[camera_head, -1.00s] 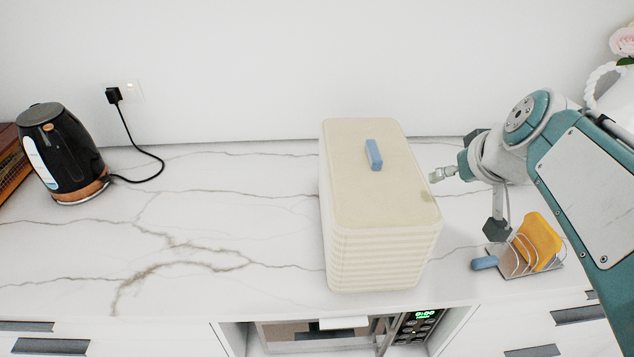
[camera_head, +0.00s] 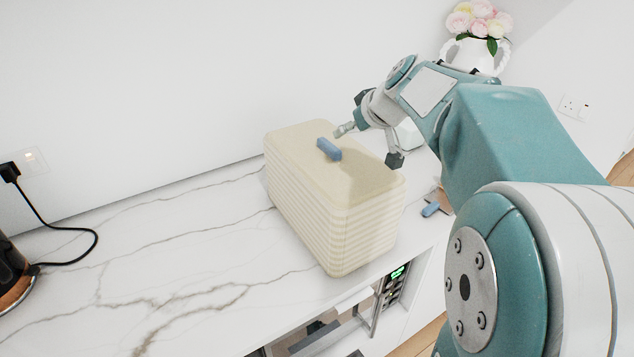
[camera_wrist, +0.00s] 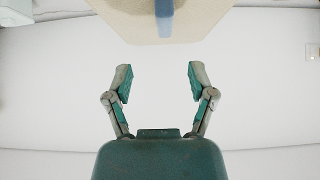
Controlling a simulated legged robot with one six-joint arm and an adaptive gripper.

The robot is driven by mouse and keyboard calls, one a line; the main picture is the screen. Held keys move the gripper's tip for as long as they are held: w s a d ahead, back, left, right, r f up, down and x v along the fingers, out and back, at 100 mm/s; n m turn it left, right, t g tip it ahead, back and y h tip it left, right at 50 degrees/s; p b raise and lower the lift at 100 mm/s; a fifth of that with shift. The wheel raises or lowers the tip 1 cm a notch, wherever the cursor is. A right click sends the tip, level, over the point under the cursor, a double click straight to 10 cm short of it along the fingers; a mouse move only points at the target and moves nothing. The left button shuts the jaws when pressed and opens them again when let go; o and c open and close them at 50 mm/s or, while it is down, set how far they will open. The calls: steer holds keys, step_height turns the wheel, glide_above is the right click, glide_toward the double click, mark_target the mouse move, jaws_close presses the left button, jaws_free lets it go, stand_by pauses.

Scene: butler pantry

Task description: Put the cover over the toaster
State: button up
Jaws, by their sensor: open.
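The cream, ribbed cover (camera_head: 300,200) stands upright on the marble counter, with a blue handle (camera_head: 329,149) on its flat top. The toaster is not visible; I cannot tell whether it is under the cover. My gripper (camera_head: 370,145) is open and empty beside the cover's right-hand side, apart from the handle. In the wrist view my gripper (camera_wrist: 159,78) has its two fingers spread, with nothing between them. The cover (camera_wrist: 120,15) and its blue handle (camera_wrist: 165,18) show at the top edge of that view, beyond the fingertips.
A black kettle (camera_head: 12,275) stands at the left edge, its cord running to a wall socket (camera_head: 32,162). Marble counter (camera_head: 150,270) left of the cover is clear. A small blue object (camera_head: 431,209) lies right of it. A flower vase (camera_head: 470,55) stands behind my arm.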

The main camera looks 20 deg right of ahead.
mark_target(330, 145)
steer(key=x, duration=0.3)
steer(key=shift+d+f, duration=0.2)
steer(key=shift+d, duration=0.05)
steer(key=w+a+f, duration=0.2)
steer(key=w+f, duration=0.1)
steer(key=shift+a+f, duration=0.3)
steer(key=shift+a, duration=0.1)
steer(key=shift+w+d+f, duration=0.35)
steer(key=shift+w+f, duration=0.3)
steer(key=shift+w, duration=0.1)
steer(key=shift+d+f, duration=0.1)
steer(key=shift+d, duration=0.2)
steer(key=shift+a, duration=0.3)
steer(key=c, duration=0.9)
steer(key=shift+a, duration=0.1)
jaws_close()
